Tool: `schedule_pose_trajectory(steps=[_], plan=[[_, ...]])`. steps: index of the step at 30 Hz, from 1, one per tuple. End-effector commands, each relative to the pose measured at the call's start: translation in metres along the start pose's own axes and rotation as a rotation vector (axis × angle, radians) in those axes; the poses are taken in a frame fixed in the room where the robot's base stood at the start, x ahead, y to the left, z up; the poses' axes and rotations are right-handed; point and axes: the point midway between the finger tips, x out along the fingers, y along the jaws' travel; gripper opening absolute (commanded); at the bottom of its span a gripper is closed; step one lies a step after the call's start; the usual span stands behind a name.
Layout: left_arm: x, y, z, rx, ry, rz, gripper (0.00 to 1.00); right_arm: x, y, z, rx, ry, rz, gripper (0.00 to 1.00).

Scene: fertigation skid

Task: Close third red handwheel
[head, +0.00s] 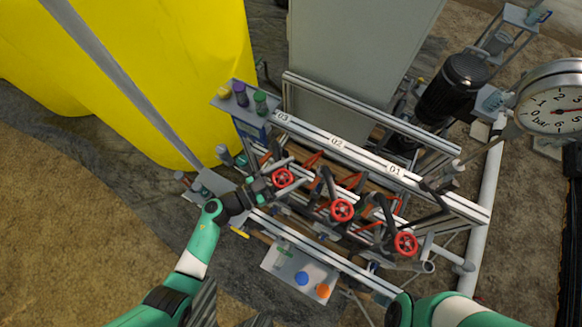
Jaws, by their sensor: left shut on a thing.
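Three red handwheels sit in a row on the metal skid in the head view. The left one (283,179) is below the label 03, the middle one (342,210) is below 02, and the right one (405,243) is below 01. My left gripper (269,186) reaches in from the left and is shut on the left handwheel at its left side. The fingertips are small and partly hidden there. My right arm shows at the bottom right, but its gripper is out of view.
A grey tray (282,264) with blue and orange knobs is in front of the skid. A small shelf (222,104) with coloured caps stands at the back left. A pressure gauge (553,104) is at the right. Pipes and red levers crowd around the handwheels.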

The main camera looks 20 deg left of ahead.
Motion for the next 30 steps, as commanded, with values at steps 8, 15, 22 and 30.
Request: schedule_pose_trajectory(steps=[8, 15, 22, 30], plan=[[0.0, 0.005, 0.001, 0.001, 0.001, 0.249, 0.2, 0.0, 0.0, 0.0, 0.0, 0.0, 0.0, 0.5], [-0.003, 0.012, 0.005, 0.003, 0.002, 0.48, 0.2, -0.018, 0.0, 0.017, 0.0, 0.0, 0.0, 0.5], [-0.006, 0.018, 0.009, 0.004, 0.002, 0.695, 0.2, -0.047, 0.0, 0.043, 0.0, 0.0, 0.0, 0.5], [-0.011, 0.023, 0.008, 0.004, 0.0, 0.901, 0.2, -0.08, 0.0, 0.074, 0.0, 0.0, 0.0, 0.5]])
